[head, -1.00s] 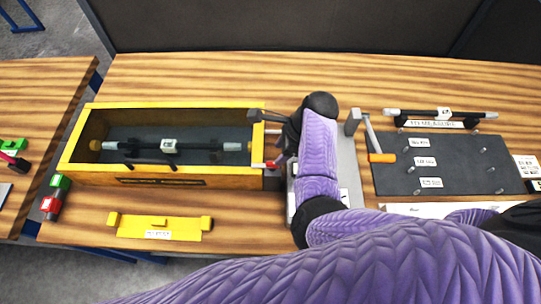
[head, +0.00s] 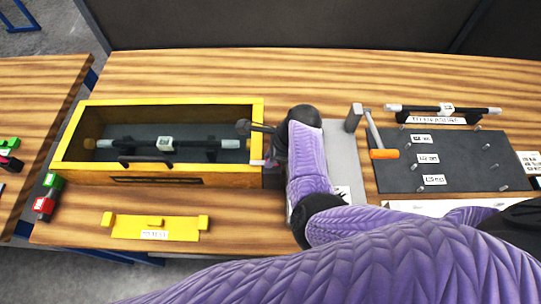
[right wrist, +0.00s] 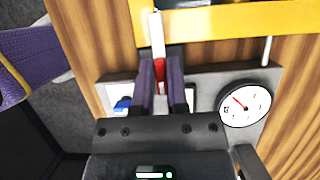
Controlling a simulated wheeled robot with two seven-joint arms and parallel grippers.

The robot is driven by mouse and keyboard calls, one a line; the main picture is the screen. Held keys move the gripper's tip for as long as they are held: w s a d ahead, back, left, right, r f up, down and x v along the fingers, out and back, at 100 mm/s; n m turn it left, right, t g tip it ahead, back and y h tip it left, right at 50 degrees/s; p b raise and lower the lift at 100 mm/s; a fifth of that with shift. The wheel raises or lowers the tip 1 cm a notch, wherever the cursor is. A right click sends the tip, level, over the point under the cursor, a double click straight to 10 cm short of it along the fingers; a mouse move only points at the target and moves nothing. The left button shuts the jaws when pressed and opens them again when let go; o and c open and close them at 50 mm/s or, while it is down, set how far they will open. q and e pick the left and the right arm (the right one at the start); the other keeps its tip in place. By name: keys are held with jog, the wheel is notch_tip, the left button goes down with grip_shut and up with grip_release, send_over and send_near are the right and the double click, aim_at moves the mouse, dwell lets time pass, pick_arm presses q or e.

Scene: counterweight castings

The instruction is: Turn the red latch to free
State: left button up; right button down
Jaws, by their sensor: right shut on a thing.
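The red latch (right wrist: 159,70) is at the edge of the yellow-rimmed box (right wrist: 230,22). Its red part lies between my right fingers, and a pale bar (right wrist: 157,35) runs from it toward the box rim. My right gripper (right wrist: 160,78) is shut on the red latch. In the head view the right gripper (head: 271,157) is at the right end of the yellow box (head: 150,178); only a small pale piece (head: 257,162) shows beside it, and the red part is hidden there. My left gripper is not in view.
A dark bar with a white label (head: 165,144) lies across the box. A yellow part (head: 155,228) lies in front. Right of my arm are an orange-handled lever (head: 384,154) and a dark pegged board (head: 455,160). A round gauge (right wrist: 244,103) is near the gripper.

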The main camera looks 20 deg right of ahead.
dwell(0.3)
jog(key=n+g, duration=0.1)
jog(key=n, duration=0.2)
jog(key=shift+p, duration=0.35)
jog(key=n+g, duration=0.1)
jog(key=n, duration=0.2)
jog(key=shift+s+n+g, duration=0.1)
jog(key=shift+n+g, duration=0.2)
jog(key=n+g+b, duration=0.1)
jog(key=n, duration=0.2)
jog(key=n+g+h+b, duration=0.1)
jog(key=n, duration=0.2)
jog(key=shift+s+f+h, duration=0.1)
jog(key=shift+h, duration=0.2)
jog(key=n+g+h+b, duration=0.1)
jog(key=n, duration=0.4)
jog(key=shift+d+b, duration=0.1)
jog(key=shift+b, duration=0.25)
jog(key=shift+h, duration=0.3)
